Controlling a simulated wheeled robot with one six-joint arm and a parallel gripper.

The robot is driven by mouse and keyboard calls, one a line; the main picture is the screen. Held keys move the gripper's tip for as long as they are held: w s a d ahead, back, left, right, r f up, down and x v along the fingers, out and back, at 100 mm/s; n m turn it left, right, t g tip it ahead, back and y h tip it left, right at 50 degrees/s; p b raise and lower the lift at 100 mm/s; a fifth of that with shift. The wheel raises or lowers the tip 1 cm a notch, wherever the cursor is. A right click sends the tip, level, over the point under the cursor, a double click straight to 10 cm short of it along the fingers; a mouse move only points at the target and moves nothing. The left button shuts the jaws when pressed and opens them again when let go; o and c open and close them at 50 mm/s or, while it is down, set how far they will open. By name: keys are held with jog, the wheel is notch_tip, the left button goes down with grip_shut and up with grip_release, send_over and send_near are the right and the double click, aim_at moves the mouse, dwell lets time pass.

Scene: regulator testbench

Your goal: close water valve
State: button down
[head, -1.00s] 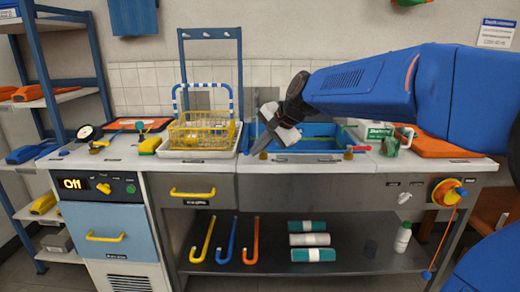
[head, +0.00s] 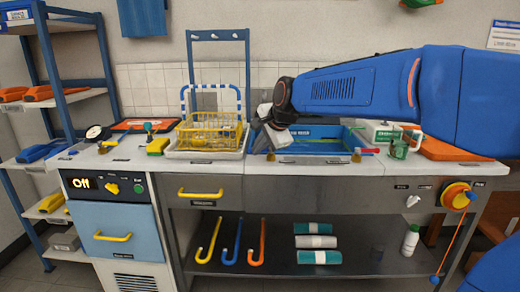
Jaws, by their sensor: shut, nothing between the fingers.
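My gripper (head: 270,138) is over the left part of the blue sink basin (head: 322,131), shut and empty, with its fingers partly hidden. A small brass fitting with a red handle (head: 368,151) stands at the sink's front right corner. My gripper is apart from all three. I cannot tell from their labels which one is the water valve.
A yellow wire basket (head: 208,133) stands in a white tray left of the sink. A green mug (head: 399,150) and a green and white box (head: 381,132) are on the right. A yellow-handled drawer (head: 200,195) is below the counter. The counter's front strip is mostly clear.

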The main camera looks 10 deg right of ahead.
jog(key=shift+w+a, duration=0.3)
jog(key=shift+w, duration=0.3)
dwell(0.6)
